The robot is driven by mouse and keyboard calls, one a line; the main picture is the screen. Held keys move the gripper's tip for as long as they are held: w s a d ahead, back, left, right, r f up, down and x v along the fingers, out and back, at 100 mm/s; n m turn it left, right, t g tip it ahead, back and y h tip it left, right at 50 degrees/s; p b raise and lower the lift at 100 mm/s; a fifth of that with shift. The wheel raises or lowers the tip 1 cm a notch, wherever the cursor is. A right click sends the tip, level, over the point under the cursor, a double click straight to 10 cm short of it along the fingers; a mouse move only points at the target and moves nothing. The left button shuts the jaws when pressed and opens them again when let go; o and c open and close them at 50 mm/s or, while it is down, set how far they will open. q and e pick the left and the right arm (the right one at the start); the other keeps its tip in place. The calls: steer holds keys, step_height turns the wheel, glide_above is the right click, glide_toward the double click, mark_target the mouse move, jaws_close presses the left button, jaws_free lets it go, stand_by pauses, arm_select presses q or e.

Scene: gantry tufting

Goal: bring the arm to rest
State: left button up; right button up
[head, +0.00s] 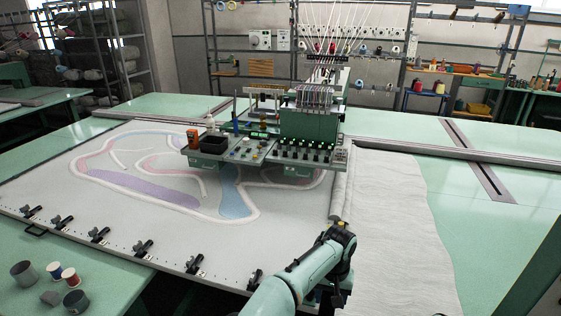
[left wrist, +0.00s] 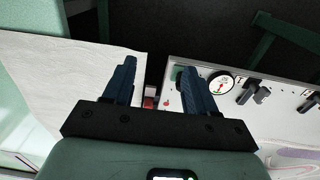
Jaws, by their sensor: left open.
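My left arm (head: 300,276) comes in at the bottom middle of the head view and bends down at its wrist (head: 338,234), beside the front right corner of the framed cloth. The gripper's fingers are hard to make out there. In the left wrist view my left gripper (left wrist: 158,82) shows two dark blue fingers spread apart, with nothing held between them. A small red and white thing (left wrist: 150,98) shows beyond the gap, apart from the fingers as far as I can tell. My right gripper is not in view.
The framed cloth (head: 120,225) has black clamps (head: 142,248) along its front edge. A tufting head (head: 310,125) stands over its back part. Loose cloth (head: 390,220) lies at right. A round dial (left wrist: 220,87) sits near the fingers. Cups (head: 24,272) stand at front left.

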arm_select(q)
steer(key=s+a+f+n+h, duration=0.1)
steer(key=s+a+f, duration=0.1)
steer(key=a+f, duration=0.45)
steer(key=s+a+f+g+h, duration=0.1)
steer(key=s+a+f, duration=0.15)
steer(key=f, duration=0.75)
steer(key=s+a+f+n+h, duration=0.1)
steer(key=a+f, duration=0.4)
steer(key=f, duration=0.3)
steer(key=s+a+f+n, duration=0.1)
steer(key=s+a+f, duration=0.1)
steer(key=s+a, duration=0.2)
steer(key=s+a+f+n, duration=0.2)
steer(key=s+a, duration=0.1)
steer(key=s, duration=0.8)
steer(key=s+a+f+n+t, duration=0.1)
steer(key=s+a+f+n, duration=0.1)
steer(key=s+a, duration=0.2)
steer(key=s, duration=0.3)
steer(key=shift+s+a+f+h, duration=0.3)
steer(key=shift+a, duration=0.05)
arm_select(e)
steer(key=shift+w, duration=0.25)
